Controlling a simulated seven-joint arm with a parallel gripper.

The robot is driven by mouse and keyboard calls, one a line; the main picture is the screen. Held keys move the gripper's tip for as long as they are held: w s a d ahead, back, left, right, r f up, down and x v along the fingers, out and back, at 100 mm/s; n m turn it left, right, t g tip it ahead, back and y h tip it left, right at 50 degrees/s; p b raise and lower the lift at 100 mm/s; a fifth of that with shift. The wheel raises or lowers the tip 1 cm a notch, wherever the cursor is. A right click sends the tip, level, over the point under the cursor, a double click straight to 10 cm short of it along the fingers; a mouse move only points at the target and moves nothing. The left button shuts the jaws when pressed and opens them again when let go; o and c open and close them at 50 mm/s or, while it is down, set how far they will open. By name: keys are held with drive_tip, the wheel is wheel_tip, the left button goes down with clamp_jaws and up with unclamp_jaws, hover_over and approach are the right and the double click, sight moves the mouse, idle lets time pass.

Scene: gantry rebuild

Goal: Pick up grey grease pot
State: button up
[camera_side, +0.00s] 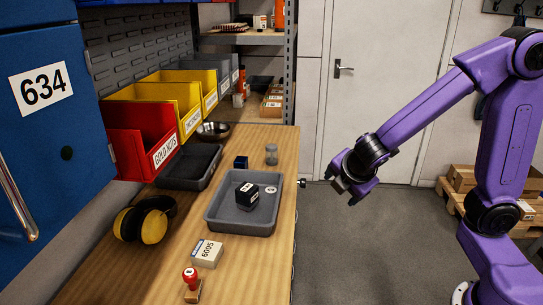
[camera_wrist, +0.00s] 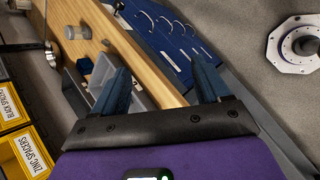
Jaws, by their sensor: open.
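The grey grease pot appears to be the small grey cylinder (camera_side: 271,154) standing on the wooden bench behind the grey tray, near the bench's right edge. In the wrist view the cylinder (camera_wrist: 76,33) shows at the upper left, on the bench. My gripper (camera_side: 345,190) hangs off the bench's right side, apart from the pot and to its right. In the wrist view my gripper (camera_wrist: 160,70) has its two dark blue fingers spread, with nothing between them.
A grey tray (camera_side: 222,226) holds a black box (camera_side: 247,195) and a small white round item. A dark blue box (camera_side: 241,162) stands left of the pot.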

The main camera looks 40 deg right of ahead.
drive_tip(key=w+d+n+t+h, duration=0.3)
drive_tip(key=w+n, duration=0.4)
drive_tip(key=w, duration=0.8)
drive_tip(key=n+t+y, duration=0.3)
drive_tip(key=n+t, duration=0.1)
drive_tip(key=n, duration=0.3)
approach(273, 153)
drive_tip(key=x, duration=1.2)
drive_tip(key=shift+d+f, duration=0.1)
drive_tip(key=shift+f, duration=0.05)
drive_tip(key=c, duration=1.1)
